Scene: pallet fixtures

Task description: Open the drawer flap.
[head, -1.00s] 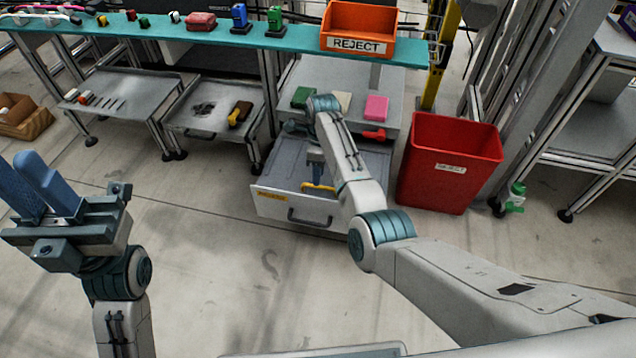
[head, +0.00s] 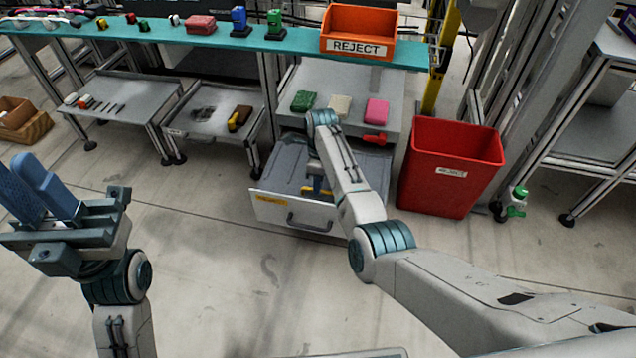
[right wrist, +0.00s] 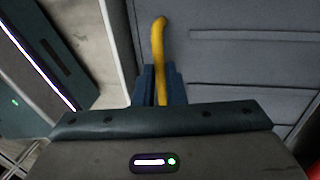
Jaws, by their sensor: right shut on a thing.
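The drawer (head: 272,210) under the bench stands pulled out, with a white front, a yellow label and a dark handle. Inside it lies a grey grooved panel, the flap (head: 285,172), which also shows in the right wrist view (right wrist: 245,60). A yellow bar-shaped handle (right wrist: 158,45) stands at the panel. My right gripper (head: 315,186) is inside the drawer, shut on this yellow handle; its blue fingers (right wrist: 160,82) sit on both sides. The arm hides part of the drawer. My left gripper (head: 30,180) is away at the left, above the floor, apart from everything.
A red bin (head: 450,165) stands close at the right. An orange reject box (head: 358,30) is on the teal shelf. The floor in front is clear.

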